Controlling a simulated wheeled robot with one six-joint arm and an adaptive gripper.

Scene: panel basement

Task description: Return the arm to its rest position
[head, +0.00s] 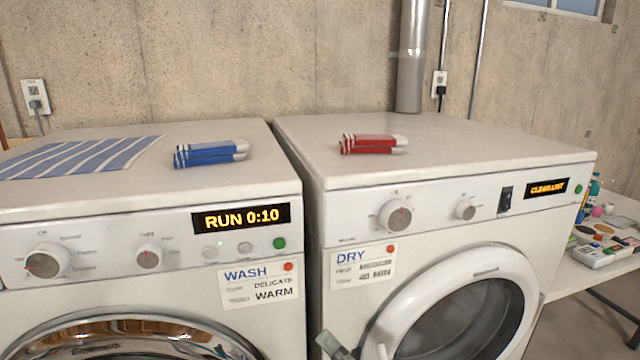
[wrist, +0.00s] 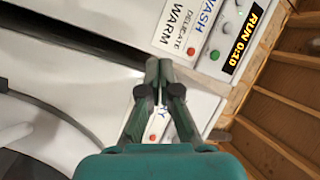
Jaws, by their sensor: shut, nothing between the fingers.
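My gripper (wrist: 158,68) is shut and empty in the wrist view, its two fingertips together. It is in front of the machines, near the gap between them; I cannot tell how far it is from their fronts. A small grey-green part of mine shows at the bottom edge of the head view. The washer (head: 120,225) on the left has a display reading RUN 0:10 (head: 240,218); the display also shows in the wrist view (wrist: 243,40). The dryer (head: 300,210) on the right has a lit yellow display (head: 547,188), and its round door (head: 420,310) looks closed.
Blue folded socks (head: 208,153) and a striped cloth (head: 75,157) lie on the washer. Red folded socks (head: 372,144) lie on the dryer. A table (head: 590,275) with small items stands at the right. A metal pipe (head: 411,60) rises behind the dryer.

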